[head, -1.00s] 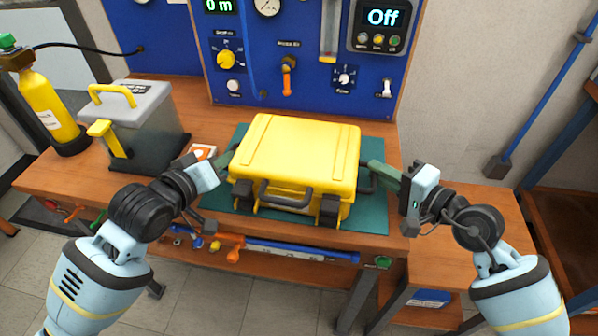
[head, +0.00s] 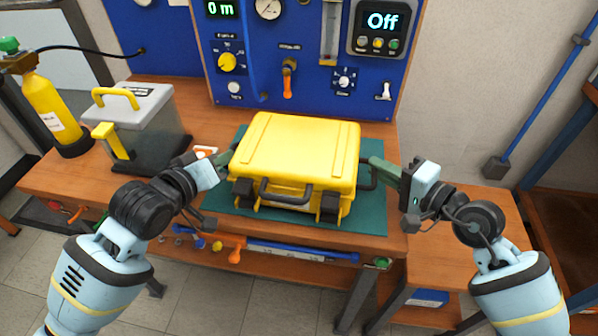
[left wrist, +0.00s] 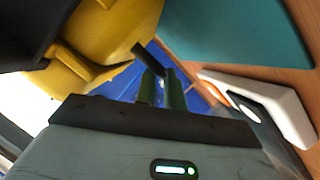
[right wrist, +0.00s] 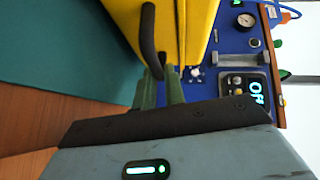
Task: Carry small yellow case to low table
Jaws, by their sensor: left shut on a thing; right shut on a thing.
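The small yellow case (head: 296,150) is level over the green mat (head: 370,217) on the workbench, its black front handle facing me. I cannot tell whether its underside touches the mat. My left gripper (head: 222,158) is shut on the case's left side handle, and the left wrist view shows the green fingers (left wrist: 160,88) at this black handle. My right gripper (head: 373,172) is shut on the right side handle (right wrist: 148,40), which also shows in the right wrist view. The low table (head: 470,225) is the lower wooden surface right of the bench.
A grey box with yellow handles (head: 145,125) and a yellow gas cylinder (head: 52,115) stand on the left of the bench. The blue test panel (head: 300,85) rises behind the case. The low table's visible top looks clear. A blue rack (head: 570,150) stands at far right.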

